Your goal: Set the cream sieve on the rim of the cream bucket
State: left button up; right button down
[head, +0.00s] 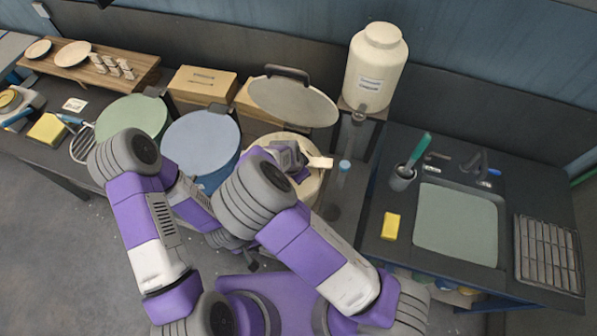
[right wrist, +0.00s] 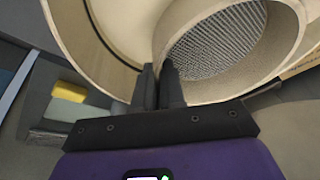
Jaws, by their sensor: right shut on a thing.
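The cream bucket (head: 312,187) stands on the counter, partly hidden behind my right arm in the head view. Its wide rim and hollow inside fill the left of the right wrist view (right wrist: 103,48). The cream sieve (right wrist: 292,62), a short ring with grey mesh, is at the right of that view, tilted, close beside the bucket rim. My right gripper (right wrist: 160,85) is shut on the sieve's wall. Whether the sieve touches the rim I cannot tell. In the head view my right gripper (head: 290,160) is over the bucket. My left gripper (head: 250,262) is low near my base, its jaws unclear.
A raised beige lid (head: 292,102) stands behind the bucket. A blue-lidded bucket (head: 200,142) and a green-lidded one (head: 132,118) stand to the left. A cream dispenser (head: 376,65) stands at the back right. A sink (head: 456,225) and yellow sponge (head: 390,227) lie right.

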jog(key=shift+f+p, duration=0.2)
jog(key=shift+p, duration=0.25)
dwell(0.6)
jog(key=c, duration=1.1)
grip_release()
jog(key=shift+c, duration=0.2)
